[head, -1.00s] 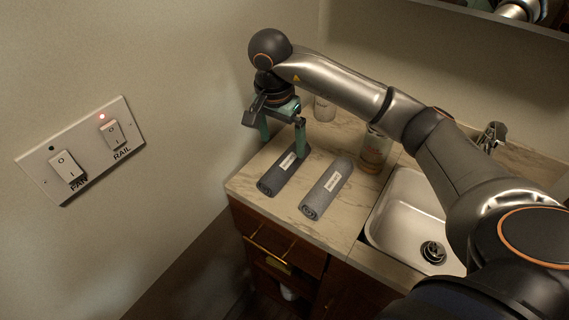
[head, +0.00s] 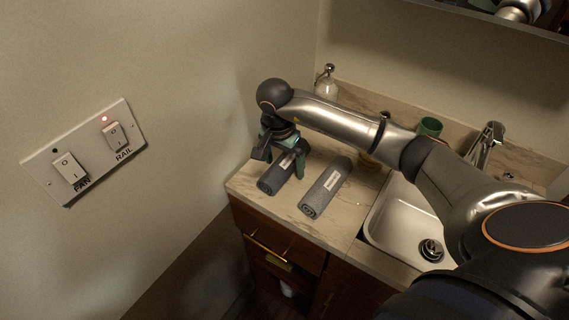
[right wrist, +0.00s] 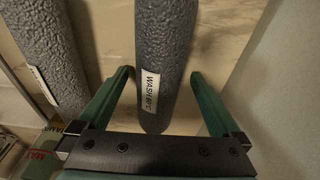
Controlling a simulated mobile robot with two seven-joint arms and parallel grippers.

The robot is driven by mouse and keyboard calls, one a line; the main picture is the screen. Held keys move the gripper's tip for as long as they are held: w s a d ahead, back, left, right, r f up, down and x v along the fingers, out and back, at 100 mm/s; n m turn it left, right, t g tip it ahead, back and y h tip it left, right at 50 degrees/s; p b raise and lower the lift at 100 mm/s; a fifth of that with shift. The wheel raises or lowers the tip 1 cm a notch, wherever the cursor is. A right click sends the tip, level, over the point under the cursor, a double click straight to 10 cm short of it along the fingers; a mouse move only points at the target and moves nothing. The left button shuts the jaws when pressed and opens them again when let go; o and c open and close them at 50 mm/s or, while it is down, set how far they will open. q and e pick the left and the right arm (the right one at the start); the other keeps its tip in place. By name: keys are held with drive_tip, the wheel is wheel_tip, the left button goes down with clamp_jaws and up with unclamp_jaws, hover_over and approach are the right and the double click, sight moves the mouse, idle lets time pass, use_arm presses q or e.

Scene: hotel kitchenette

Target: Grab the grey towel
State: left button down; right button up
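Two rolled grey towels lie side by side on the counter, each with a white label. My right gripper (head: 284,168) is low over the left towel (head: 270,184), partly hiding it. In the right wrist view this towel (right wrist: 166,40) carries a label reading "WASH 60°C". It runs between the two green fingers of the gripper (right wrist: 162,73), which are spread with a gap on each side. The other towel (head: 326,188) lies just to the right, and it also shows at the left of the right wrist view (right wrist: 42,40). My left gripper is not in view.
The sink (head: 405,217) is right of the towels. A soap bottle (head: 326,86) and a green cup (head: 429,127) stand at the back, near the faucet (head: 487,142). The wall with a switch plate (head: 85,152) is close on the left.

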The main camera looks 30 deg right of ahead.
drive_tip(key=c, duration=1.4)
drive_tip(key=shift+r, duration=0.1)
